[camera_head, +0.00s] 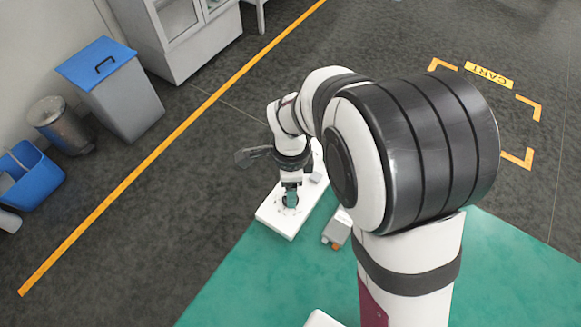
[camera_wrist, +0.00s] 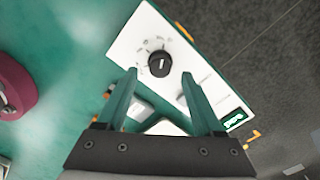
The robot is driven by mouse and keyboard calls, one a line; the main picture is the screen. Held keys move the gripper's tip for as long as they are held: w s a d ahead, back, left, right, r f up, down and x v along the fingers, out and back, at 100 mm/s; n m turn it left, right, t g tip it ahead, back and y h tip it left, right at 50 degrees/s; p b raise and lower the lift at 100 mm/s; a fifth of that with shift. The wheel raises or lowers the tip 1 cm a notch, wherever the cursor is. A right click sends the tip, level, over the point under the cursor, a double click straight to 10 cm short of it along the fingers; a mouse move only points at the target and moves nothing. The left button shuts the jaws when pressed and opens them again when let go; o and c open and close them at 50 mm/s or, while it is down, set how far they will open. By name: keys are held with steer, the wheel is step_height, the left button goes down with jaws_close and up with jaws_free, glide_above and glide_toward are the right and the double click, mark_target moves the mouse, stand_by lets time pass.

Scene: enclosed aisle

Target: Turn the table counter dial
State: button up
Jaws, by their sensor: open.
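The table counter (camera_wrist: 205,72) is a white box with a round black dial (camera_wrist: 159,64) on its face, marks around the dial and a small lit green display (camera_wrist: 234,120). In the wrist view the dial shows between and slightly beyond the tips of my gripper (camera_wrist: 159,76). The two teal fingers are apart and empty, one on each side of the dial in the picture; I cannot tell whether they touch it. In the head view the counter (camera_head: 275,218) lies on the green surface, with my gripper (camera_head: 291,197) pointing down over its dial end. The dial is mostly hidden there.
A small grey box (camera_head: 337,228) with an orange part lies right of the counter on the green surface (camera_head: 235,275). In the wrist view a maroon round object (camera_wrist: 14,88) is at the left. Blue-lidded bin (camera_head: 108,85) and cabinet stand farther off.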

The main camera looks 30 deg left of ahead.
step_height(320, 180, up, 13)
steer(key=shift+d, duration=0.1)
steer(key=d+r+n, duration=0.1)
steer(key=d+r, duration=0.1)
steer(key=d, duration=0.7)
steer(key=s+d+n+y, duration=0.1)
steer(key=s+d+n, duration=0.1)
steer(key=s+d, duration=0.3)
steer(key=s+d+f+n, duration=0.1)
steer(key=s+d+n, duration=0.1)
steer(key=s+d, duration=0.4)
steer(key=d, duration=0.4)
steer(key=shift+d+y, duration=0.4)
